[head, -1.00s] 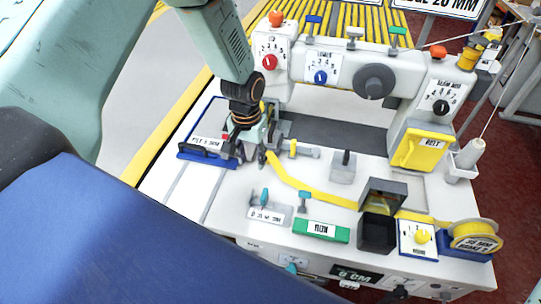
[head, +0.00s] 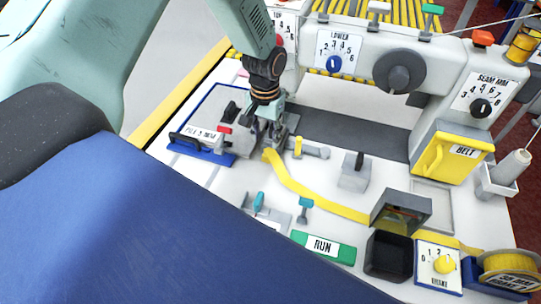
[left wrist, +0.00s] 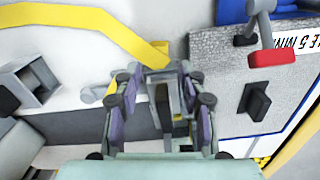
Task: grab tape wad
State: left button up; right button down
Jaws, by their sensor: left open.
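I cannot pick out a tape wad for sure in either view. A yellow tape (head: 315,195) runs over the white table from the roll on the right, and its free end lies just in front of my left gripper (head: 266,138); it also shows in the left wrist view (left wrist: 95,18). My left gripper points down beside grey metal parts of the machine. In the left wrist view its fingers (left wrist: 165,110) are spread apart, with a grey block (left wrist: 160,80) showing between them. Small yellow bits show low between the fingers, partly hidden. My right gripper is not in view.
A blue-edged plate (head: 190,147) with a black knob (head: 230,108) and a red-tipped lever (head: 224,129) lies left of the gripper. Right are a grey block (head: 355,171), a dark open box (head: 388,258) and a tape roll (head: 508,264). The machine arm (head: 345,85) stands behind.

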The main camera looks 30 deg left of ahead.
aim_at(267, 156)
pick_arm(q)
jog(key=shift+s+d+f, duration=0.1)
jog(key=shift+s+f, duration=0.3)
jog(key=shift+f, duration=0.45)
jog(key=f, duration=0.5)
jog(key=shift+w, duration=0.3)
jog(key=shift+s+d+r, duration=0.1)
jog(key=shift+s+r, duration=0.15)
jog(key=shift+c, duration=0.6)
jog(key=shift+w+f, duration=0.1)
jog(key=c, duration=0.5)
